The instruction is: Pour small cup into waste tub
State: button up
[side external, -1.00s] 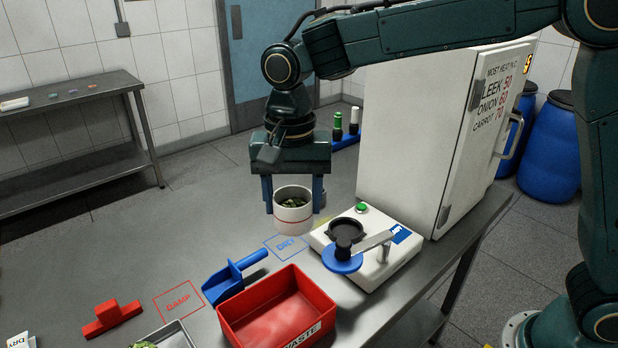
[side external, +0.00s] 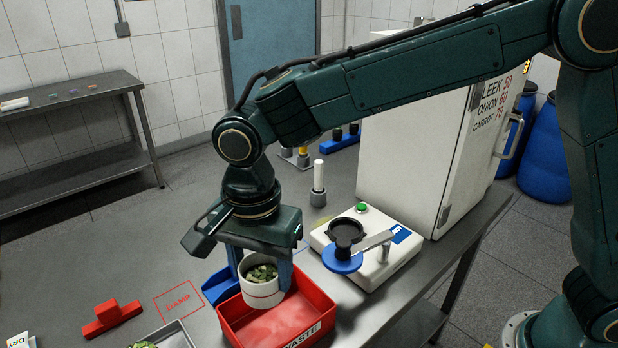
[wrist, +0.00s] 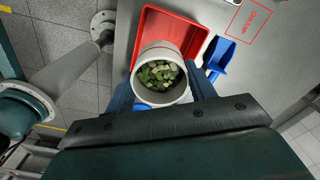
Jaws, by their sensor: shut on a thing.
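The small cup (side external: 262,293) is white and holds chopped green pieces (wrist: 159,75). My gripper (side external: 262,278) is shut on the cup, with one blue finger on each side. The cup is upright or nearly so, over the left part of the red waste tub (side external: 318,327). In the wrist view the cup (wrist: 161,94) covers part of the tub (wrist: 188,28). The tub's visible floor looks bare. The gap between cup and tub rim is hard to judge.
A blue scoop (side external: 219,288) lies just left of the tub. The white instrument (side external: 372,272) with a black dish stands to the right, before the white cabinet (side external: 412,150). A red clip-like block (side external: 111,317) and a metal tray (side external: 172,338) are at left.

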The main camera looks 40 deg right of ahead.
aim_at(270, 267)
jog(key=shift+w+d+f+y, duration=0.1)
jog(key=shift+f+y, duration=0.15)
jog(key=shift+y, duration=0.15)
jog(key=shift+w+d+f+g+y, duration=0.1)
jog(key=shift+f+g+y, duration=0.4)
jog(key=shift+y, duration=0.3)
jog(key=shift+d+f+g+y, duration=0.1)
jog(key=shift+f+g+y, duration=0.25)
jog(key=shift+g+y, duration=0.35)
jog(key=shift+w+d+f+g+y, duration=0.1)
jog(key=shift+f+g+y, duration=0.3)
jog(key=shift+y, duration=0.5)
jog(key=shift+w+d+f+g+y, duration=0.15)
jog(key=shift+f+g+y, duration=0.3)
jog(key=shift+y, duration=0.4)
jog(key=shift+d+f+g+y, duration=0.15)
jog(key=shift+f+g+y, duration=0.15)
jog(key=shift+g+y, duration=0.45)
jog(key=shift+w+d+f+g+y, duration=0.15)
jog(key=shift+f+g+y, duration=0.2)
jog(key=shift+y, duration=0.65)
jog(key=shift+s+a, duration=0.1)
